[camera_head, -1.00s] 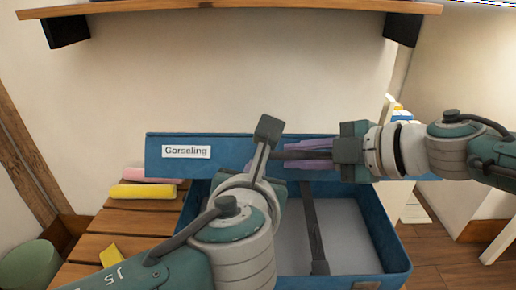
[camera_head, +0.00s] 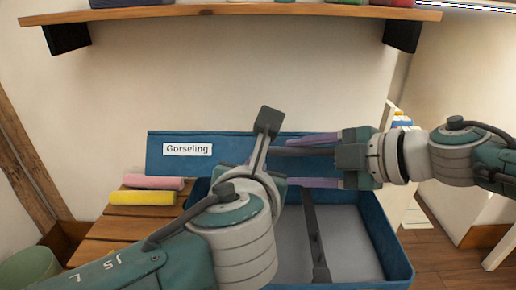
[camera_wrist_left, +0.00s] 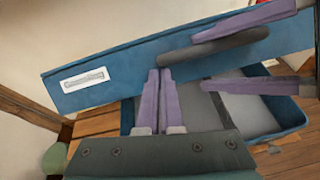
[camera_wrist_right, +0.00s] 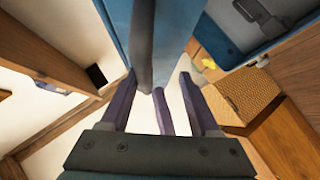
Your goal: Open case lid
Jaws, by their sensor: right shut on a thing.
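The blue case lid (camera_head: 225,140) stands raised at the back of the open blue case (camera_head: 385,235). Its white label (camera_head: 188,149) reads "Gorseling". A dark handle bar (camera_wrist_left: 213,48) runs along the lid. My right gripper (camera_head: 300,161) is shut on this bar, though its purple fingers look well apart, one close to the bar. The lid and bar also show between these fingers in the right wrist view (camera_wrist_right: 145,45). My left gripper (camera_wrist_left: 157,73) has its fingers together, empty, in front of the lid. The left forearm hides part of the case.
The case has a grey inside with a dark strap (camera_head: 313,235). A pink roll (camera_head: 153,182) and a yellow roll (camera_head: 142,198) lie on the slatted wooden surface (camera_head: 115,228) at left. A wooden shelf (camera_head: 235,13) hangs above. Wall space between shelf and lid is clear.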

